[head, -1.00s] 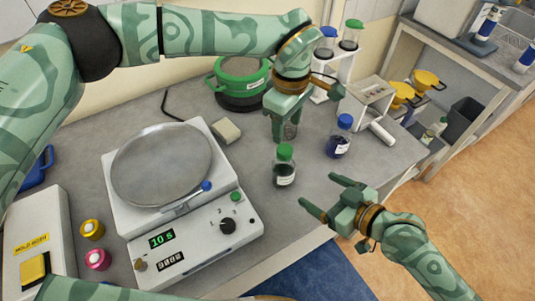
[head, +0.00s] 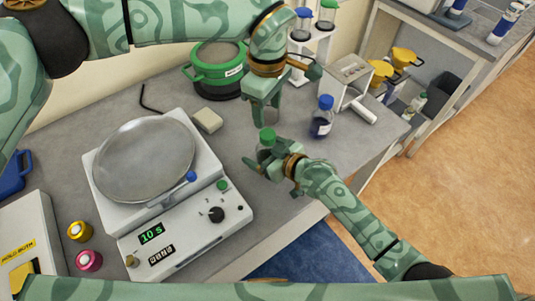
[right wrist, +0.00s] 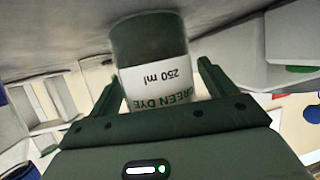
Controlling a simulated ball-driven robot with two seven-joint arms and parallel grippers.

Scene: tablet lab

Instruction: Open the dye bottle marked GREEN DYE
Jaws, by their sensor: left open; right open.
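The green dye bottle has a green cap (head: 267,136) and stands upright on the grey bench. In the right wrist view the bottle (right wrist: 150,45) shows upside down, its label reading GREEN DYE and 250 ml. My right gripper (head: 262,157) is open, with its fingers on either side of the bottle; it also shows in the right wrist view (right wrist: 160,80). I cannot tell whether a finger touches the glass. My left gripper (head: 265,118) points down, open and empty, just above the cap. The lower part of the bottle is partly hidden by my right gripper in the head view.
A blue-capped bottle (head: 322,117) stands to the right, near a white holder (head: 347,80). A green pot (head: 215,70) and a small beige block (head: 207,120) are behind. The bench edge is close in front.

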